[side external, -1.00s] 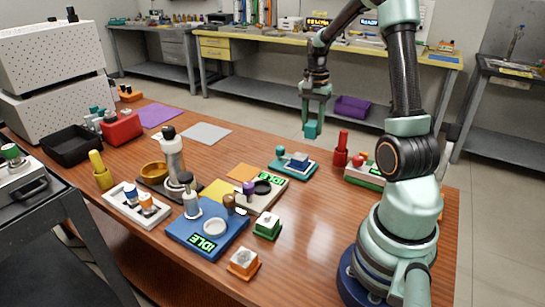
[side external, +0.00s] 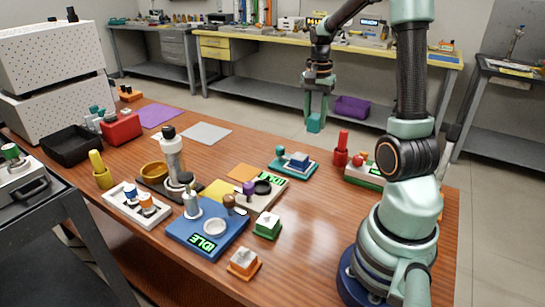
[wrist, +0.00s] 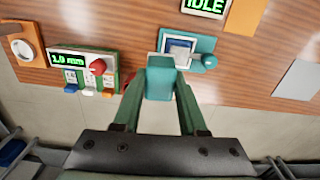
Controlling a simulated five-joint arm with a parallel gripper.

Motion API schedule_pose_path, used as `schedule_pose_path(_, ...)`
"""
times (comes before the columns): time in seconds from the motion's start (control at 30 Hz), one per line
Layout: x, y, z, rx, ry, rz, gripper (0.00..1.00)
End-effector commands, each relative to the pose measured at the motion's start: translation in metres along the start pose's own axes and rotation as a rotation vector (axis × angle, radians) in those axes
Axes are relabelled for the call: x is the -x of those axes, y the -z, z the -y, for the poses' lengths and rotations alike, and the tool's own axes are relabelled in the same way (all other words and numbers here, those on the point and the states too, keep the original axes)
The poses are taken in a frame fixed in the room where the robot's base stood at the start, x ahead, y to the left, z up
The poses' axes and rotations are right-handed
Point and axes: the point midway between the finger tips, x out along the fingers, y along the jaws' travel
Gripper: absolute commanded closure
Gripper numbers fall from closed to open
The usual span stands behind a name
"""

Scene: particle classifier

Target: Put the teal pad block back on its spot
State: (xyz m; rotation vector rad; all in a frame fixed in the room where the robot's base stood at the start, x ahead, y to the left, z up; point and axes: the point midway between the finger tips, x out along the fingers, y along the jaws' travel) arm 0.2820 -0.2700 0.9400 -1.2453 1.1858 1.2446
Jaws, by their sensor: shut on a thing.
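The teal pad block (side external: 314,123) is held between the fingertips of my gripper (side external: 316,112), high above the far edge of the table. In the wrist view the teal block (wrist: 160,79) sits between the two green fingers of my gripper (wrist: 160,92). A teal base (side external: 282,171) with a blue and white block and a teal knob lies on the table, below and left of my gripper. The teal base also shows in the wrist view (wrist: 204,45), just beyond the held block, partly hidden by it. I cannot tell which spot is the block's own.
A red cylinder (side external: 341,150) stands right of the teal base, near a green-edged unit reading 1.0 mm (wrist: 68,60). A blue scale marked IDLE (side external: 183,236) and several small devices crowd the middle. A grey mat (side external: 206,133) lies bare at the back.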

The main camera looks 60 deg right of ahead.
Motion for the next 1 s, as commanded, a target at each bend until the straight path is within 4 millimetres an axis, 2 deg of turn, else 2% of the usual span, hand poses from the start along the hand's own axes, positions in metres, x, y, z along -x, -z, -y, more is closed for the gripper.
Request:
schedule_pose_path(0.1,0.02,-0.021,-0.014,-0.01,0.005,-0.005,1.0)
schedule_pose_path(0.3,0.04,-0.056,-0.041,-0.03,0.004,-0.004,1.0)
schedule_pose_path(0.43,0.047,-0.072,-0.054,-0.04,0.003,-0.003,1.0)
schedule_pose_path(0.6,0.049,-0.083,-0.063,-0.048,0.001,-0.001,1.0)
schedule_pose_path(0.77,0.032,-0.086,-0.065,-0.05,-0.003,0.003,1.0)
schedule_pose_path(1.0,-0.026,-0.087,-0.066,-0.049,-0.007,0.007,1.0)
